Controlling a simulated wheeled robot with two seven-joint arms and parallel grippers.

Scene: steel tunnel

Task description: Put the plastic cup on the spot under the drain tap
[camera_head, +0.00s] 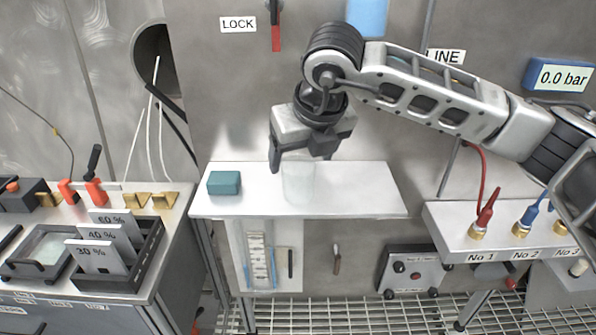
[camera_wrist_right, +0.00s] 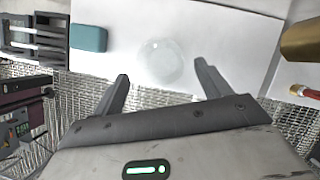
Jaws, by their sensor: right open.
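The plastic cup (camera_head: 298,186) is clear and stands upright on the white shelf (camera_head: 365,190) in the head view. In the right wrist view the cup (camera_wrist_right: 161,62) shows from above as a faint round shape, beyond the fingertips and between their lines. My right gripper (camera_head: 302,162) is over the shelf, just above and behind the cup, with its fingers spread. In the right wrist view the right gripper (camera_wrist_right: 160,84) is open with nothing between the fingers. The drain tap and the spot under it cannot be made out. My left gripper is not in view.
A teal block (camera_head: 224,183) lies on the shelf left of the cup. A bench with a dark rack of percent plates (camera_head: 105,245) is at the left. A ledge with numbered plugs (camera_head: 480,235) is at the right. The shelf right of the cup is clear.

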